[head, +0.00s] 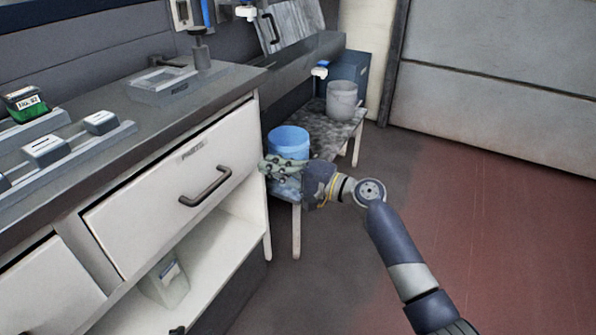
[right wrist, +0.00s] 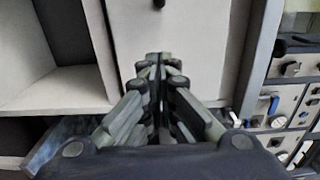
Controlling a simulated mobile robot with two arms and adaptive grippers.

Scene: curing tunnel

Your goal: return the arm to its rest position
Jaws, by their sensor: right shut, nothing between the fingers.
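My right arm (head: 395,245) reaches in from the lower right in the head view. Its gripper (head: 270,168) is shut and empty, beside the right end of the white drawer cabinet and in front of a blue bucket (head: 289,140). In the right wrist view the fingers of the right gripper (right wrist: 158,65) come together with nothing between them, pointing at a pale cabinet front (right wrist: 200,35). My left gripper is not in view.
A closed drawer (head: 150,190) with a dark handle (head: 206,187) is left of the gripper. A low table (head: 335,128) bears the blue bucket and a grey bucket (head: 341,101). A container (head: 164,283) stands on the open shelf. The floor (head: 490,200) at right is clear.

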